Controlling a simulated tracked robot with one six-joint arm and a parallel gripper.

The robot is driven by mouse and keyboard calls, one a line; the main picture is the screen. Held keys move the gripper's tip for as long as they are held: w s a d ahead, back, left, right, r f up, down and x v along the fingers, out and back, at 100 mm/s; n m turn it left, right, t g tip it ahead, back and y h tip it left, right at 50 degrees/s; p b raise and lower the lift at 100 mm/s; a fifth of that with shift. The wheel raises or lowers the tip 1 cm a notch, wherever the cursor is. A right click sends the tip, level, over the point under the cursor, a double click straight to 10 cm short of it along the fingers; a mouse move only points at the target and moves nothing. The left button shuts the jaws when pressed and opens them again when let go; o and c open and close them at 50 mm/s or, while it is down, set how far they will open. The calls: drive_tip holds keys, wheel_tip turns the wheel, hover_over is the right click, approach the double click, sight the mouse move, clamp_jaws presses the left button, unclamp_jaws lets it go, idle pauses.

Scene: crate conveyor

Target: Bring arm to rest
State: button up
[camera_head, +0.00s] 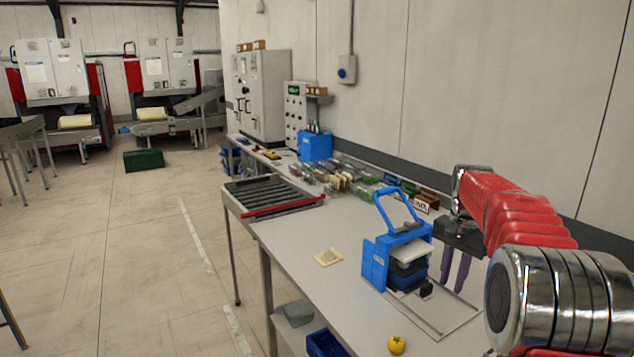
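My red and chrome arm reaches in from the right edge and is bent over the right part of the workbench (300,245). My gripper (453,284) hangs at its end, pointing down, with two dark purple fingers. A gap shows between the fingers, and I see nothing held in them. The gripper is just right of a blue carrier with a raised handle (374,268), which stands upright on the bench with dark and white items in it. Whether the fingers touch the carrier or bench is hard to tell.
A yellow round object (396,345) lies near the bench's front edge. A beige square (328,257) lies left of the carrier. A roller conveyor section (270,195) is at the bench's far end. Several small parts line the wall side. A green box (143,159) stands on open floor.

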drive_tip(key=s+a+n+t, duration=0.1)
drive_tip(key=s+a+n, duration=0.2)
drive_tip(key=s, duration=0.8)
drive_tip(key=s+a+r+n+t, duration=0.1)
drive_tip(key=s+a+n, duration=0.3)
drive_tip(key=s+a, duration=0.4)
drive_tip(key=s+a+n+t, duration=0.3)
drive_tip(key=s+a, duration=0.3)
drive_tip(key=s, duration=0.9)
drive_tip(key=shift+r, duration=0.3)
